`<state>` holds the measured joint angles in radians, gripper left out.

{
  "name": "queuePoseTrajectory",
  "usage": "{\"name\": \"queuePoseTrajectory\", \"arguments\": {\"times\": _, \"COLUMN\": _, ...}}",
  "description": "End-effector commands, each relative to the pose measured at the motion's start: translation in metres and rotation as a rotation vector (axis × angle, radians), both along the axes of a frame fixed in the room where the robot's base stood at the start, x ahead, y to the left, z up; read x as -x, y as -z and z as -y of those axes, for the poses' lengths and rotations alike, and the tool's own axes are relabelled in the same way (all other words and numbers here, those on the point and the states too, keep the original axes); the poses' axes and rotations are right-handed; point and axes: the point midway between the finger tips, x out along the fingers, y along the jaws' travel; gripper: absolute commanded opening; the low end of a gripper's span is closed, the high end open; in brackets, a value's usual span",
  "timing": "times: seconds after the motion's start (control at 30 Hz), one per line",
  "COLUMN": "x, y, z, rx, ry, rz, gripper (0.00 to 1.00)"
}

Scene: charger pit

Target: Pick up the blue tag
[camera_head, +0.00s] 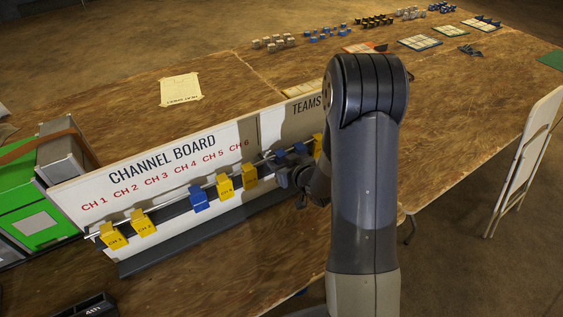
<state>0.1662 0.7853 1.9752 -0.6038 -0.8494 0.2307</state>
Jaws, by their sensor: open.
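A blue tag (199,198) hangs on the rail of the white channel board (80,190), below the CH 3 and CH 4 labels. Yellow tags hang on both sides of it. My gripper (281,168) is open at the rail to the right of this blue tag, past the yellow tag (250,175) below CH 6. A small blue patch (301,148) shows just behind my gripper; it may be a second blue tag, mostly hidden. My arm covers the right part of the board. Whether my gripper touches anything there cannot be told.
A green and grey case (35,222) stands at the board's left end. A dark box (88,306) is at the front left. Small coloured blocks and cards lie along the table's far side. A folding chair (525,160) stands at the right. The table behind the board is mostly clear.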

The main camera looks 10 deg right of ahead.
Motion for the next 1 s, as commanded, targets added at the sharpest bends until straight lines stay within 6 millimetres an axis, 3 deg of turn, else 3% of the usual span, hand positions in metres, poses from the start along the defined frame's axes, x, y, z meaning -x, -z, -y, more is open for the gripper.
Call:
{"name": "queuePoseTrajectory", "arguments": {"times": 0.17, "x": 0.0, "y": 0.0001, "z": 0.0, "rx": 0.0, "ry": 0.0, "rz": 0.0, "gripper": 0.45}}
{"name": "queuePoseTrajectory", "arguments": {"times": 0.5, "x": 0.0001, "y": -0.0002, "z": 0.0, "rx": 0.0, "ry": 0.0, "rz": 0.0, "gripper": 0.18}}
{"name": "queuePoseTrajectory", "arguments": {"times": 1.0, "x": 0.0059, "y": -0.0069, "z": 0.0023, "rx": 0.001, "ry": 0.001, "rz": 0.002, "gripper": 0.17}}
